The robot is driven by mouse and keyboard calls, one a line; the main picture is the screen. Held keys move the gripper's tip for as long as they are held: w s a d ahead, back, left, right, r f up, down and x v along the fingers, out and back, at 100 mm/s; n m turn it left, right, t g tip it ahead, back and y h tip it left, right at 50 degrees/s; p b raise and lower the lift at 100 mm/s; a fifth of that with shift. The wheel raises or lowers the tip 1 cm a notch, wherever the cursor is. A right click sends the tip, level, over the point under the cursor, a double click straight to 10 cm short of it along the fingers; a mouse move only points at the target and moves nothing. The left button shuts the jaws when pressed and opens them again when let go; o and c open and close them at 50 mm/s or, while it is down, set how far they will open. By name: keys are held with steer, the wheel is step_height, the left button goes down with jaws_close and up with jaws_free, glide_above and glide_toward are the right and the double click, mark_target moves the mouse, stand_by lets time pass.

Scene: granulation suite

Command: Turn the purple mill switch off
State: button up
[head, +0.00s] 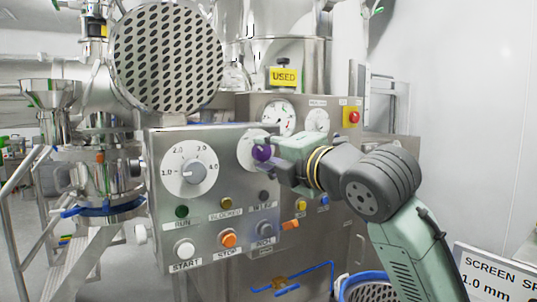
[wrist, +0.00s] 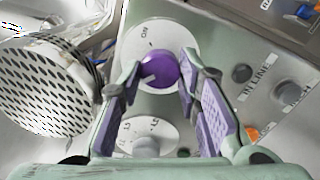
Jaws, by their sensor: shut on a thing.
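The purple mill switch (head: 261,153) is a round knob on a white dial at the upper right of the grey control panel. In the wrist view the purple switch (wrist: 160,67) sits between my fingertips, with a pale pointer mark on its left part. An ON label shows on the dial (wrist: 146,33); I cannot read an OFF label. My gripper (head: 268,154) reaches in from the right and is shut on the knob; it also shows in the wrist view (wrist: 163,79). The gripper hides part of the dial in the head view.
A numbered grey dial (head: 193,172) is left of the switch. Below are the START button (head: 184,249), the orange STOP button (head: 228,240) and other buttons. A red button (head: 352,117) is behind. A perforated round plate (head: 166,56) stands above left.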

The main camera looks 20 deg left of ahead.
stand_by(0.3)
steer(key=o, duration=1.1)
steer(key=shift+o, duration=0.2)
steer(key=v, duration=1.2)
steer(key=shift+s, duration=0.1)
